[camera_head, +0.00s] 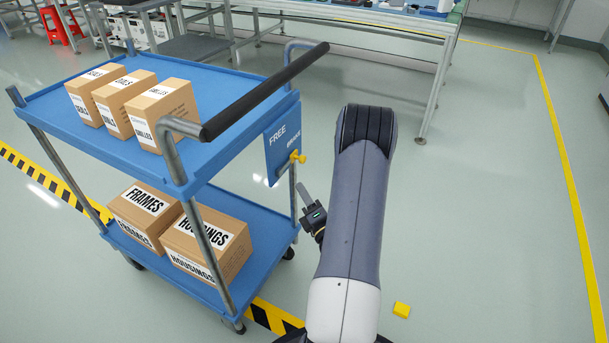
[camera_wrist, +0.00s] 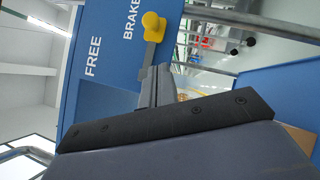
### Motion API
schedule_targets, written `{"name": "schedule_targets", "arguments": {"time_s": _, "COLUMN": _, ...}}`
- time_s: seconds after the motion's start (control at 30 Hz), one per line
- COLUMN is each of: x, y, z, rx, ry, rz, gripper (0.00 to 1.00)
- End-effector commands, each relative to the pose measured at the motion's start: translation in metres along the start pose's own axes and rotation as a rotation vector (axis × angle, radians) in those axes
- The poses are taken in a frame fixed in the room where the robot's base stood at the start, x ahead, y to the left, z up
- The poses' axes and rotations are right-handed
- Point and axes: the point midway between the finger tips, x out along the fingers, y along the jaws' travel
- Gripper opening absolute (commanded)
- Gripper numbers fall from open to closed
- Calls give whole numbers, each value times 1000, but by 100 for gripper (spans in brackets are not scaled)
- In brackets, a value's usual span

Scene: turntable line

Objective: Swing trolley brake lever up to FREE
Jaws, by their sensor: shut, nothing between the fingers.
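The blue trolley (camera_head: 130,75) stands at the left, with a blue plate on its near right end. The plate (camera_head: 279,150) reads FREE above BRAKE. The brake lever has a yellow knob (camera_head: 298,157) beside the word BRAKE; in the wrist view the knob (camera_wrist: 152,24) and its grey shaft also show next to BRAKE. My gripper (camera_head: 304,188) is shut and empty, just below the knob in the head view. In the wrist view its fingers (camera_wrist: 158,74) overlap the lower end of the lever shaft. I cannot tell whether they touch it.
Several cartons (camera_head: 128,105) stand on the trolley's two shelves. A black push handle (camera_head: 265,90) sticks up over the plate. Floor to the right is clear; a workbench (camera_head: 380,25) stands behind.

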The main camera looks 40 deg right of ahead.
Motion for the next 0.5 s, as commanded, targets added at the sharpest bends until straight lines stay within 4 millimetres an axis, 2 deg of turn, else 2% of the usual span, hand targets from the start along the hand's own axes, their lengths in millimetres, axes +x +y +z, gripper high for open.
{"name": "schedule_targets", "arguments": {"time_s": 0.03, "x": 12, "y": 0, "z": -1, "rx": -5, "ry": 4, "rz": 7, "gripper": 0}}
{"name": "schedule_targets", "arguments": {"time_s": 0.1, "x": 24, "y": 0, "z": 2, "rx": -4, "ry": 0, "rz": 6, "gripper": 0}}
{"name": "schedule_targets", "arguments": {"time_s": 0.2, "x": 33, "y": 0, "z": 15, "rx": -4, "ry": -3, "rz": 4, "gripper": 0}}
{"name": "schedule_targets", "arguments": {"time_s": 0.5, "x": 47, "y": 0, "z": 29, "rx": -1, "ry": -1, "rz": 1, "gripper": 0}}
